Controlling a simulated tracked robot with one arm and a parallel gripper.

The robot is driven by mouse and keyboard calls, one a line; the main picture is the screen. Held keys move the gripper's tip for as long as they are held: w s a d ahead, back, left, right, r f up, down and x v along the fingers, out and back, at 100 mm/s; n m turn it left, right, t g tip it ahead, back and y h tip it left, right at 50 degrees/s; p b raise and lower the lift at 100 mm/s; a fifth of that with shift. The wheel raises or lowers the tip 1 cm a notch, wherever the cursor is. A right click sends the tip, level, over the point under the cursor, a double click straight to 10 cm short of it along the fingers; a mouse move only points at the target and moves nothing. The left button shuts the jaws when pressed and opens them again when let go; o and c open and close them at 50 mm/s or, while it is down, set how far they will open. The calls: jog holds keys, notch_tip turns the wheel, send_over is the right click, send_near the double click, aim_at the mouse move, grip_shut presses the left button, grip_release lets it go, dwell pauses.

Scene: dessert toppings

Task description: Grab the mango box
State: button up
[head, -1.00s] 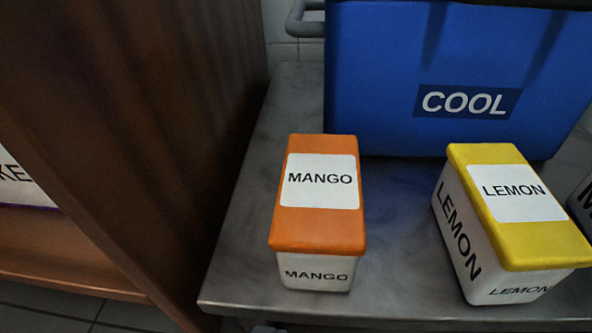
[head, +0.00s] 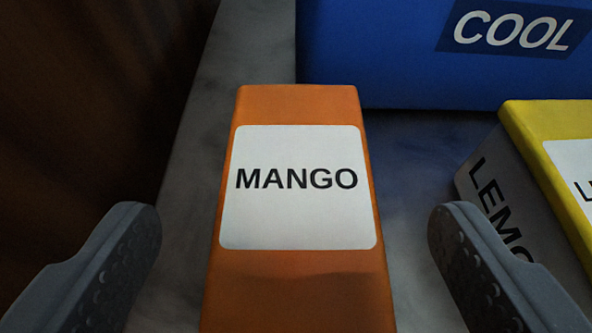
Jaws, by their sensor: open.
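The mango box (head: 297,279) has an orange lid with a white label reading MANGO. It fills the middle of the head view, and its near end runs out of the bottom of the picture. My gripper (head: 295,225) is open. One finger shows to the left of the box and one to the right, with a visible gap on each side. I see nothing between the fingers except the box, and I cannot tell how far above or beside it the fingertips are in height.
The lemon box (head: 545,135) with a yellow lid stands at the right, close to my right finger. A blue COOL box (head: 380,65) stands behind on the grey surface (head: 220,75). A dark brown wall or panel (head: 90,100) is at the left.

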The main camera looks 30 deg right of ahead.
aim_at(296, 199)
jog(key=b+x, duration=0.2)
jog(key=x, duration=0.3)
jog(key=shift+f, duration=0.1)
jog(key=c, duration=1.3)
